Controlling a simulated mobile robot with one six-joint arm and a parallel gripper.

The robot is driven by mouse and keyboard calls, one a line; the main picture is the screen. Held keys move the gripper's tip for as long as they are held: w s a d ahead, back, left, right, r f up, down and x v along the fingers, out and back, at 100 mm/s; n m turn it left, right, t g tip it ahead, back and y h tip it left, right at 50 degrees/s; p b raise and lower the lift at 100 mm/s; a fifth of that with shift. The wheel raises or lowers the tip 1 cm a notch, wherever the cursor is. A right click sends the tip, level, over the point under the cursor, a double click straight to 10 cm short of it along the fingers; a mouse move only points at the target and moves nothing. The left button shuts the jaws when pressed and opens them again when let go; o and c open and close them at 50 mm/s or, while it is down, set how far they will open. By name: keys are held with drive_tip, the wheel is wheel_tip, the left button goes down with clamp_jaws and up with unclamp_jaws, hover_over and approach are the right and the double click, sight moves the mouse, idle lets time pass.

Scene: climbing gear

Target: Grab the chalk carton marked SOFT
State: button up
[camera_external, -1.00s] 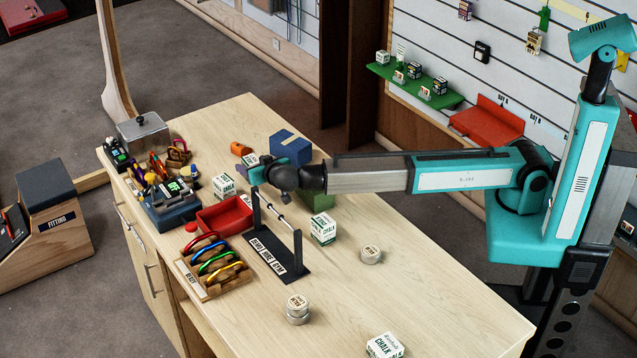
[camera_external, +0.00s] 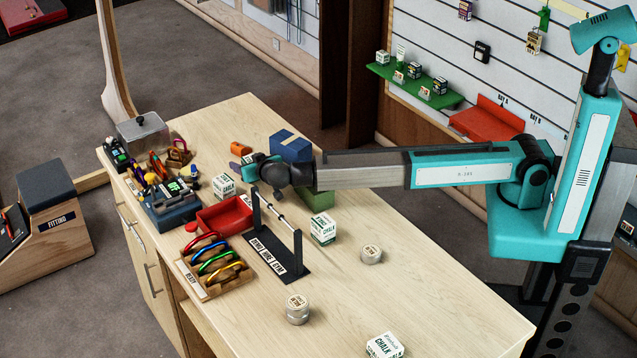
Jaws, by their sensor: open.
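White chalk cartons with green print stand on the wooden counter: one (camera_external: 223,186) left of my gripper, one (camera_external: 323,229) right of the black rod stand, and one (camera_external: 385,346) at the front edge, partly cut off. The word SOFT cannot be read on any of them. My gripper (camera_external: 238,172) is open over the far part of the counter, just above and right of the left carton in the picture. No carton shows between its fingers, but they are small and partly hidden by the wrist.
The rod stand (camera_external: 279,262), red tray (camera_external: 225,214) and carabiner rack (camera_external: 212,268) crowd the counter's left middle. The right front counter is mostly clear.

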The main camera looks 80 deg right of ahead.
idle(0.3)
drive_tip(key=c, duration=1.2)
drive_tip(key=shift+r, duration=0.15)
drive_tip(key=shift+r+b, duration=1.3)
drive_tip(key=shift+r, duration=3.55)
